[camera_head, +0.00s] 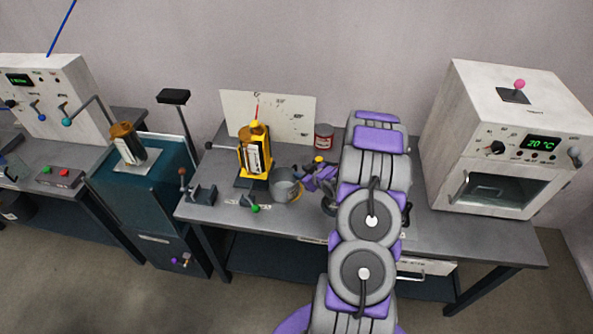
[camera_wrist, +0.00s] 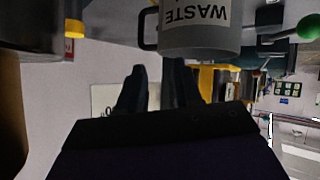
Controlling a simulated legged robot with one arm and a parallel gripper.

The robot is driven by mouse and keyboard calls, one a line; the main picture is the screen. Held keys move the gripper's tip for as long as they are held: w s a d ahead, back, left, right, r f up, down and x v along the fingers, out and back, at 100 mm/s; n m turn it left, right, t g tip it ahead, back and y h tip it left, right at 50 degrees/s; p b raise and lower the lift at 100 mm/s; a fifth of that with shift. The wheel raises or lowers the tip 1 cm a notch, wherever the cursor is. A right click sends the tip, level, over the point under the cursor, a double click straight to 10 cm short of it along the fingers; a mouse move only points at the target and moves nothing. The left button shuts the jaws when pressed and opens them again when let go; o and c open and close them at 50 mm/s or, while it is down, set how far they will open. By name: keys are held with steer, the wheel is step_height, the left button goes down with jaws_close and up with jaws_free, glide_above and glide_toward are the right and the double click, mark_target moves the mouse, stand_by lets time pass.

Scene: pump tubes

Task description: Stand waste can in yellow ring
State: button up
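The waste can (camera_head: 286,188) is a grey metal can standing upright on the middle bench. In the wrist view the waste can (camera_wrist: 195,30) appears upside down, with its WASTE label and dark handle showing. A tan-yellow curved edge (camera_head: 299,193), possibly the yellow ring, shows at the can's lower right. The can hides much of it, so I cannot tell whether the can stands inside it. My gripper (camera_head: 310,180) is just right of the can. In the wrist view my gripper (camera_wrist: 154,70) has its fingers apart, with nothing between them, near the handle.
A yellow pump unit (camera_head: 256,152) stands behind and left of the can. A red tin (camera_head: 324,137) stands at the back. A green knob (camera_head: 255,208) is at the bench front. A white oven (camera_head: 510,140) fills the right end. My arm covers the bench middle.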

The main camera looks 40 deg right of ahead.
steer(key=s+a+r+m+g+h, duration=0.1)
steer(key=s+a+r+g, duration=0.1)
steer(key=s+a+r, duration=0.4)
steer(key=s+a+r+g+h, duration=0.1)
steer(key=a+r+g, duration=0.2)
steer(key=r, duration=0.4)
steer(key=s+a+r+m+g+h, duration=0.1)
steer(key=s+a+r+g, duration=0.1)
steer(key=s+a+r, duration=0.4)
steer(key=s+a+r+g+y, duration=0.2)
steer(key=s+a+r+g, duration=0.1)
steer(key=s+a, duration=0.8)
steer(key=s+a+r+g+y, duration=0.1)
steer(key=s+a+r+g, duration=0.2)
steer(key=s+a+r, duration=0.3)
steer(key=s+a, duration=0.4)
steer(key=s, duration=0.2)
steer(key=shift+a+y+p, duration=0.3)
steer(key=shift+a+y, duration=0.05)
steer(key=shift+y, duration=0.05)
steer(key=shift+r, duration=0.1)
steer(key=shift+d, duration=0.1)
